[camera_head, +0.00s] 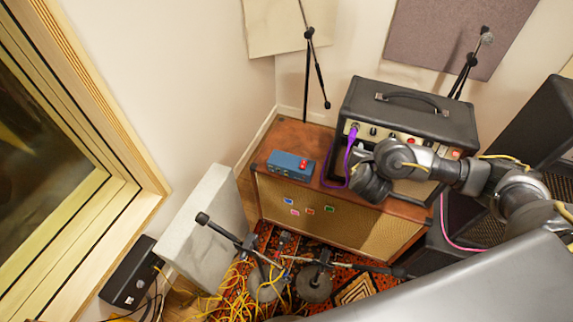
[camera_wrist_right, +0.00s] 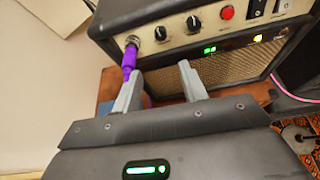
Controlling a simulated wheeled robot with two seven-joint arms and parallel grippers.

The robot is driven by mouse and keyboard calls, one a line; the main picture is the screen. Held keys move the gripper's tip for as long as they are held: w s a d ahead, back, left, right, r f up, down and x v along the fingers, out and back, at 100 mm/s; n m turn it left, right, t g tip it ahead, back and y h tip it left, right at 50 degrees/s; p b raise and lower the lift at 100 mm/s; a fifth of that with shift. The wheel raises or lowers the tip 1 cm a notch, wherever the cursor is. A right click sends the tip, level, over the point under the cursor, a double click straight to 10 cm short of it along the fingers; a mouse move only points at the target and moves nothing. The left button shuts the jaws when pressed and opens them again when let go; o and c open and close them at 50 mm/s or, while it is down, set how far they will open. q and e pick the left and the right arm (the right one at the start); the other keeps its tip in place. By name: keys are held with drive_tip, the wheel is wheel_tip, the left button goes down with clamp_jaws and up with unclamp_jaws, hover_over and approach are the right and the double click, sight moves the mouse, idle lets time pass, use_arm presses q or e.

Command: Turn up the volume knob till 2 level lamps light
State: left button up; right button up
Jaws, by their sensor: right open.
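The amp head (camera_head: 405,115) is a black box with a cream control panel on top of a brown cabinet. In the right wrist view its panel shows two dark knobs, one (camera_wrist_right: 162,33) nearer the jack and one (camera_wrist_right: 193,23) farther right; I cannot tell which is volume. Small green lamps (camera_wrist_right: 209,50) glow below the knobs, and a yellow lamp (camera_wrist_right: 257,38) glows farther right. My right gripper (camera_wrist_right: 161,70) is open and empty, its fingertips just below the panel and apart from the knobs. In the head view my right arm hides part of the panel.
A purple cable (camera_wrist_right: 129,58) plugs into the jack left of the knobs, close to my left-hand fingertip. A red button (camera_wrist_right: 227,12) sits right of the knobs. A blue pedal box (camera_head: 290,165) stands on the cabinet (camera_head: 315,210). Mic stands and yellow cables clutter the floor.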

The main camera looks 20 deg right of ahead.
use_arm(q)
drive_tip(key=f+b, duration=0.1)
drive_tip(key=f, duration=0.1)
drive_tip(key=f+b, duration=0.2)
drive_tip(key=a+f+b, duration=0.1)
drive_tip(key=b, duration=0.1)
drive_tip(key=shift+f, duration=0.4)
use_arm(e)
drive_tip(key=w+a+f+m+y, duration=0.1)
drive_tip(key=a+f+m+y, duration=0.1)
drive_tip(key=a, duration=0.6)
drive_tip(key=w+a+f+m+g+y, duration=0.1)
drive_tip(key=w+a+f+m+y, duration=0.1)
drive_tip(key=a+y, duration=0.3)
drive_tip(key=w+a+f+m+y, duration=0.2)
drive_tip(key=a+f+m+y, duration=0.1)
drive_tip(key=a, duration=0.8)
drive_tip(key=shift+f+m+y, duration=0.4)
drive_tip(key=shift+m, duration=0.1)
use_arm(q)
drive_tip(key=shift+d, duration=0.15)
drive_tip(key=shift+d, duration=0.65)
drive_tip(key=shift+a, duration=0.15)
